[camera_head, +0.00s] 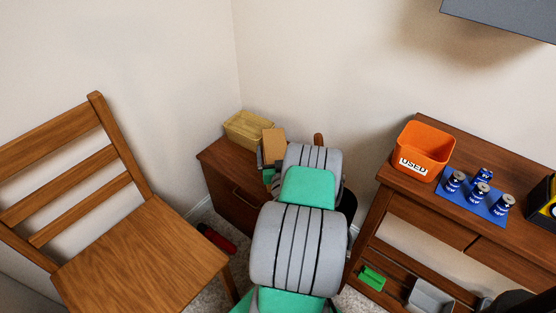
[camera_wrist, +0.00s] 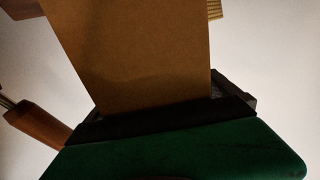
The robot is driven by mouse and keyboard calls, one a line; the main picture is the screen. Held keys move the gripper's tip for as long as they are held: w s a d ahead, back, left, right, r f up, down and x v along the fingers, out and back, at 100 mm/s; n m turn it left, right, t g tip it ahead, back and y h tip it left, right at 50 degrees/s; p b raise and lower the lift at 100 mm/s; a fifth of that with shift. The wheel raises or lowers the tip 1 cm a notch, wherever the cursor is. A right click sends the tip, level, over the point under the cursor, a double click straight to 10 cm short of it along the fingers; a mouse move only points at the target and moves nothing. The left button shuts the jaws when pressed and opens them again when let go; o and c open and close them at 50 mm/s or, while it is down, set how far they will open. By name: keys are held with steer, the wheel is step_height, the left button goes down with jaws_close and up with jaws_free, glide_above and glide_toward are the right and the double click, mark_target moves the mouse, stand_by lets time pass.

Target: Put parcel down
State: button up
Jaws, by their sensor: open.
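The parcel, a plain brown cardboard box (camera_head: 273,146), stands upright over the small wooden cabinet in the corner. In the wrist view it (camera_wrist: 140,50) fills the upper middle, directly in front of the dark finger edge. My gripper (camera_head: 268,162) is open and right at the parcel, largely hidden behind my arm in the head view. Whether a finger still touches the parcel, and whether its base rests fully on the top, I cannot tell. The wooden cabinet (camera_head: 230,178) shows its left part; my arm covers the rest.
A yellowish box (camera_head: 246,128) sits behind the parcel on the cabinet. A brown rounded wooden thing (camera_head: 318,140) is to the right. A wooden chair (camera_head: 140,255) stands left. A desk at right holds an orange bin (camera_head: 424,148) and several blue batteries (camera_head: 480,190) on a mat.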

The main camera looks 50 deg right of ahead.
steer(key=b+v, duration=0.3)
steer(key=v, duration=0.9)
